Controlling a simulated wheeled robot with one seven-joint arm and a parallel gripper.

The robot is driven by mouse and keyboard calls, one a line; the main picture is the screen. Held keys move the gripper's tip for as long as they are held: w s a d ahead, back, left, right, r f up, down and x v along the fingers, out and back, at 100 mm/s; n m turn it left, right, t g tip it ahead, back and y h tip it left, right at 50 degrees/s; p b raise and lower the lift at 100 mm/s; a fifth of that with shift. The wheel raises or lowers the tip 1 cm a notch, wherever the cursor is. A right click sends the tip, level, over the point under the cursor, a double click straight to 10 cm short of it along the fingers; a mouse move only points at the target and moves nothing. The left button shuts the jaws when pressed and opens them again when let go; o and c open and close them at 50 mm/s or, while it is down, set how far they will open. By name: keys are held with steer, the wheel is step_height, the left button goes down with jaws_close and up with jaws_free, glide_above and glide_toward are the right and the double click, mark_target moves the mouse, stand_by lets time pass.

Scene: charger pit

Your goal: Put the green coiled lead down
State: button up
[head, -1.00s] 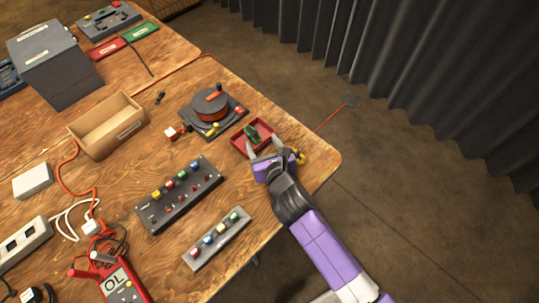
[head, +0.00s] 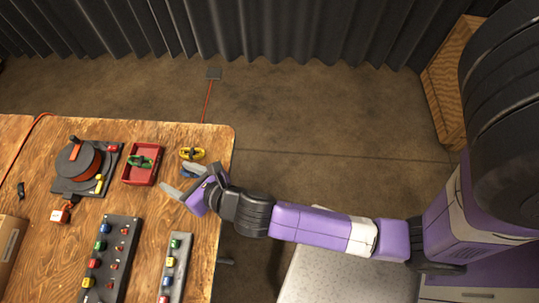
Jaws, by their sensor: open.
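The green coiled lead (head: 139,162) lies in the red tray (head: 153,151) near the far edge of the table. My gripper (head: 168,180) is open and empty, to the right of the tray and a little nearer, with its fingers pointing left. It is apart from the green lead. A yellow coiled lead (head: 192,154) and a blue coiled item (head: 190,171) lie just beyond my gripper; the gripper partly hides the blue one.
A cable reel on a dark base (head: 79,165) stands left of the tray. Two panels with coloured plugs, one dark (head: 112,262) and one grey (head: 174,270), lie nearer. The table's right edge (head: 232,150) is close to the yellow lead.

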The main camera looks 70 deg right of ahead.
steer(key=s+r+m+y, duration=0.2)
steer(key=s+m, duration=1.2)
steer(key=s, duration=0.1)
steer(key=s+d+r+m+t, duration=0.1)
steer(key=s+d+r+m, duration=0.1)
steer(key=s+r+m, duration=0.9)
steer(key=s+m, duration=0.1)
steer(key=m, duration=0.6)
steer(key=shift+s, duration=0.15)
